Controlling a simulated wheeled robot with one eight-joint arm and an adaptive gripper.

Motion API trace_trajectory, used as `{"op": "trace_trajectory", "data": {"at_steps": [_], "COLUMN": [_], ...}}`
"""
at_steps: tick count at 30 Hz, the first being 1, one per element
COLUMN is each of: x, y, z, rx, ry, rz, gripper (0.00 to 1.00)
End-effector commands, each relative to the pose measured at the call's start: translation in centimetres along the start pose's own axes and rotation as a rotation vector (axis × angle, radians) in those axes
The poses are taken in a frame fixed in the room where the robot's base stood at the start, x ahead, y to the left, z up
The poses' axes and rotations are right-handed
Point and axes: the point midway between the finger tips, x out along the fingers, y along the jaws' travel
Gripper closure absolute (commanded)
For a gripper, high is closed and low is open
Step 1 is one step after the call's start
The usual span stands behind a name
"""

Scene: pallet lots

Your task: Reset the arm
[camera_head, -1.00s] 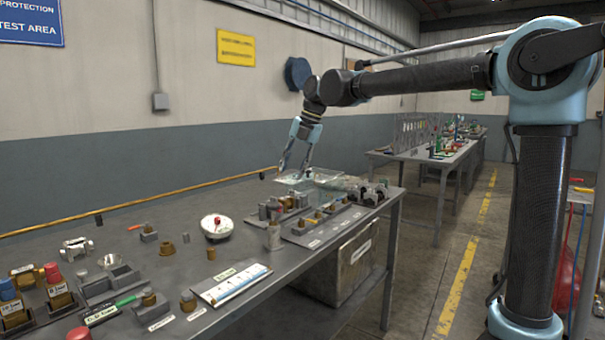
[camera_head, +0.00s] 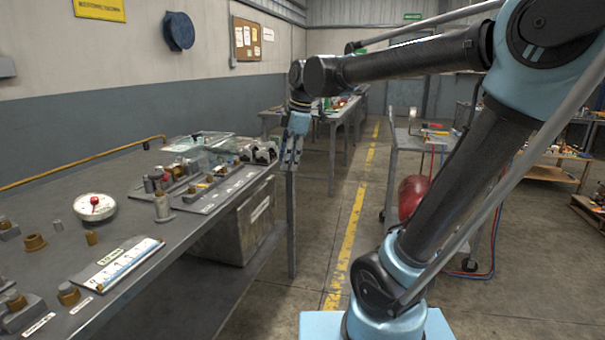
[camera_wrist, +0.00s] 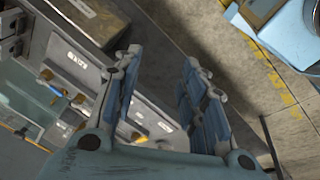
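My gripper (camera_head: 290,165) hangs fingers down past the right edge of the grey workbench (camera_head: 150,265) in the head view. In the wrist view my gripper (camera_wrist: 162,58) has its two blue fingers apart with nothing between them. The bench edge, labelled trays and yellow-marked floor show beneath and beside the fingers there.
The bench carries a round white gauge (camera_head: 94,207), a white chart (camera_head: 116,265), small brass parts and a clear tray (camera_head: 198,142). A grey bin (camera_head: 232,225) stands below it. A yellow-lined aisle (camera_head: 350,235) runs at right, with a red tank (camera_head: 413,196) beyond.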

Motion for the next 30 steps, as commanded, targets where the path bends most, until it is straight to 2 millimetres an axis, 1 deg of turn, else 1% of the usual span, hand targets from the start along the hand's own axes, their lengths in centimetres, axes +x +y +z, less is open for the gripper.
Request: {"op": "trace_trajectory", "data": {"at_steps": [1, 3, 5, 6, 11, 12, 14, 15, 18, 21, 24, 27, 30], "x": [0.5, 1.1, 1.8, 2.3, 4.5, 5.2, 6.2, 7.0, 8.8, 10.6, 12.1, 13.0, 13.4], "y": [-1.4, -3.1, -4.7, -5.8, -10.5, -11.7, -13.6, -14.8, -17.8, -20.5, -22.5, -23.7, -24.2], "z": [2.2, 4.7, 6.8, 8.1, 12.8, 13.9, 15.4, 16.3, 18.4, 20.0, 21.1, 21.7, 22.0], "rx": [0.105, 0.253, 0.379, 0.464, 0.802, 0.887, 1.014, 1.098, 1.305, 1.486, 1.625, 1.713, 1.755], "ry": [-0.014, -0.031, -0.046, -0.056, -0.090, -0.098, -0.108, -0.115, -0.131, -0.142, -0.150, -0.154, -0.156], "rz": [0.008, 0.019, 0.029, 0.037, 0.073, 0.083, 0.099, 0.110, 0.141, 0.170, 0.194, 0.211, 0.219], "gripper": [0.61, 0.61, 0.61, 0.61, 0.61, 0.61, 0.61, 0.61, 0.61, 0.61, 0.61, 0.61, 0.61]}}
